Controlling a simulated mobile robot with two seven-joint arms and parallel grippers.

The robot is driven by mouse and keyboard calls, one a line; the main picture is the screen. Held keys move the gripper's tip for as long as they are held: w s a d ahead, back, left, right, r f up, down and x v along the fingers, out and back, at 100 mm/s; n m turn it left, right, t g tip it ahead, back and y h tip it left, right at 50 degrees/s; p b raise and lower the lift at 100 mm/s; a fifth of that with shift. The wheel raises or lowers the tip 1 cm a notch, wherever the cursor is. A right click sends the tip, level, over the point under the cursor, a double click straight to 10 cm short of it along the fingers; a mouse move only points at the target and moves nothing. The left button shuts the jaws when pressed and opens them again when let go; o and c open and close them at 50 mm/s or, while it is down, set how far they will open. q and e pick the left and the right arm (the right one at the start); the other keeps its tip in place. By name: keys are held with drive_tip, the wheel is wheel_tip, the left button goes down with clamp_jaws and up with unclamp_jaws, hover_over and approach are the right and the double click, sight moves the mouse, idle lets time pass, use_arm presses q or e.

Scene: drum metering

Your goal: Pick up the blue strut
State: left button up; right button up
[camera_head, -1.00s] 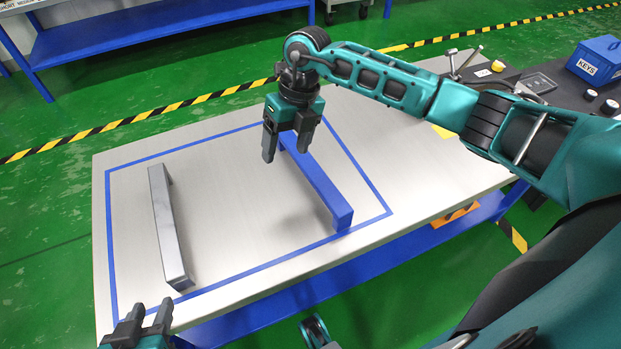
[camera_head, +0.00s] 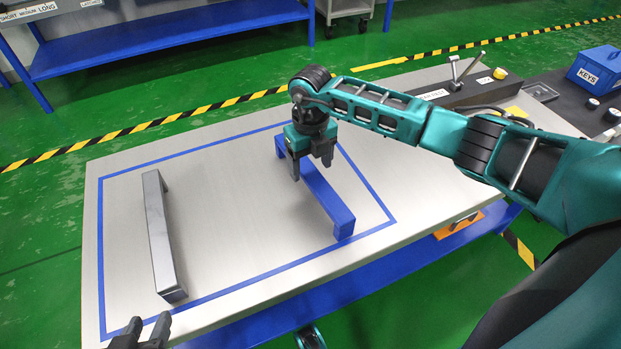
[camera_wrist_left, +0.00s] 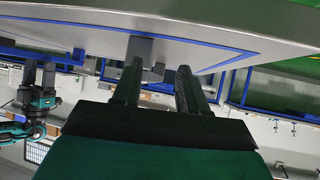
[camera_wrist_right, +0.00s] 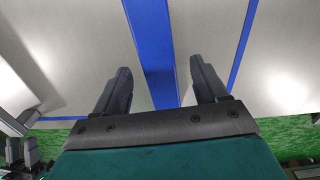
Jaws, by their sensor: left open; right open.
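The blue strut (camera_head: 325,200) lies on the metal table inside the blue taped outline, running from the back towards the near right. My right gripper (camera_head: 310,174) is open just above the strut's far half in the head view and hides part of it. In the right wrist view the blue strut (camera_wrist_right: 152,45) passes between the two spread fingers (camera_wrist_right: 160,90). I cannot tell how far below the fingertips it is. My left gripper (camera_head: 143,332) is open and empty at the table's near left edge, low in the head view.
A grey strut (camera_head: 162,240) lies on the left of the table (camera_head: 235,215). A control panel with levers (camera_head: 458,88) and a blue KEYS box (camera_head: 597,70) are at the right. A blue bench (camera_head: 170,38) stands behind. The table between the struts is clear.

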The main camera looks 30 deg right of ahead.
sight(311, 172)
wheel_tip(311, 172, down, 3)
drive_tip(key=shift+f+b, duration=0.1)
drive_tip(key=shift+b, duration=0.25)
clamp_jaws()
idle(0.4)
